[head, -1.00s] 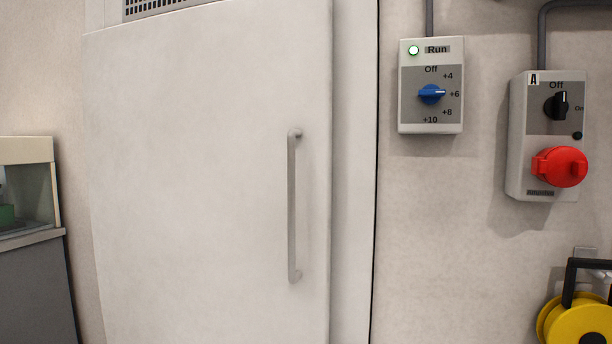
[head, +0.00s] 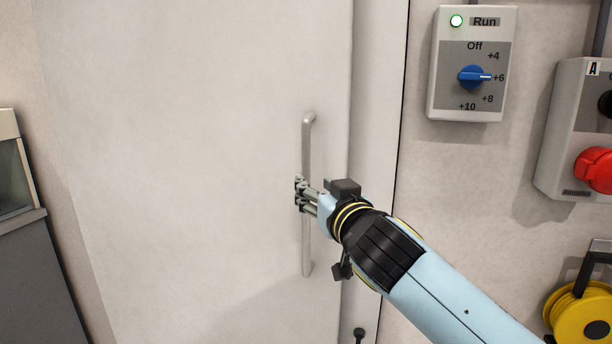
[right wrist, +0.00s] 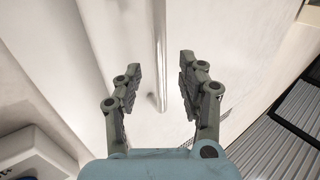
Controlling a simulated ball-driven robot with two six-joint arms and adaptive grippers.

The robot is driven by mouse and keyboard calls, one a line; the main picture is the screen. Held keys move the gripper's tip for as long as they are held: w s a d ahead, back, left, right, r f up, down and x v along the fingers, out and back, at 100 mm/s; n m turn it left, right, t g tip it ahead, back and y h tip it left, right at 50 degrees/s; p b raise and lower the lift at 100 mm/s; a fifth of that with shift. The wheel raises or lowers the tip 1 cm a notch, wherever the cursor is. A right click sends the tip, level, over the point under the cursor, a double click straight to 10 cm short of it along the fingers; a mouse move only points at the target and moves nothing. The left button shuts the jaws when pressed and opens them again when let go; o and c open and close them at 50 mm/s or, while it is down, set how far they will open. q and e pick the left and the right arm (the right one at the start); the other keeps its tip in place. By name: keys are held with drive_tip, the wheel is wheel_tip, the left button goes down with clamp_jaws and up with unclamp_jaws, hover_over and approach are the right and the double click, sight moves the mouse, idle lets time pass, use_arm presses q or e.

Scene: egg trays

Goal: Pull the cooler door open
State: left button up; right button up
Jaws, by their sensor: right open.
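The cooler door (head: 200,130) is a large pale panel that looks shut. Its grey vertical bar handle (head: 307,145) is near the door's right edge. My right gripper (head: 300,193) is at the middle of the handle and hides a part of it. In the right wrist view my right gripper (right wrist: 160,75) is open, and the handle (right wrist: 160,45) runs between its two fingers, apart from both. My left gripper is not in view.
A control box with a blue knob (head: 472,77) is on the wall right of the door. A dark grey cabinet (head: 40,280) stands at the left.

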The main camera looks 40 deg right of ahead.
sight(308, 180)
drive_tip(key=x, duration=0.6)
drive_tip(key=shift+p, duration=0.4)
clamp_jaws()
drive_tip(key=shift+w+a+f, duration=0.1)
